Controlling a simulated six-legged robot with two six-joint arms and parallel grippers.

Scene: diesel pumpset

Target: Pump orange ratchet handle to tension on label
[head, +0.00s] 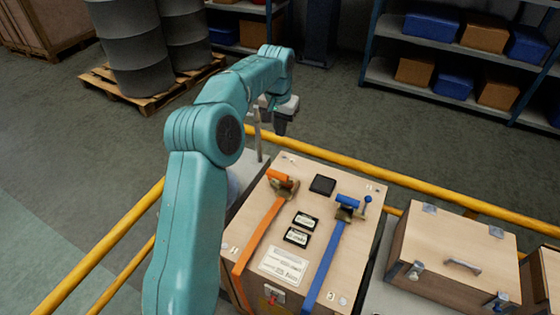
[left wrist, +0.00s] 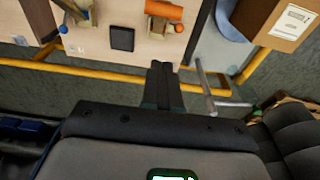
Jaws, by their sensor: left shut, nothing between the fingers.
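The orange ratchet handle (head: 280,176) sits at the far left of a wooden crate's top (head: 345,255), on an orange strap (head: 258,238). It also shows at the top of the left wrist view (left wrist: 164,10). A white label (head: 285,265) lies between the orange and blue straps; its print is too small to read. Two small displays (head: 305,221) sit above it. My left gripper (head: 280,128) is shut and empty, beyond the crate's far edge and apart from the orange handle. Its closed fingers show in the left wrist view (left wrist: 161,84). My right gripper is not in view.
A blue ratchet (head: 348,208) with a blue strap and a black square (head: 322,185) are on the crate. A yellow rail (head: 420,187) runs behind it. A grey post (head: 257,135) stands close to my left gripper. A second wooden box (head: 455,250) stands right.

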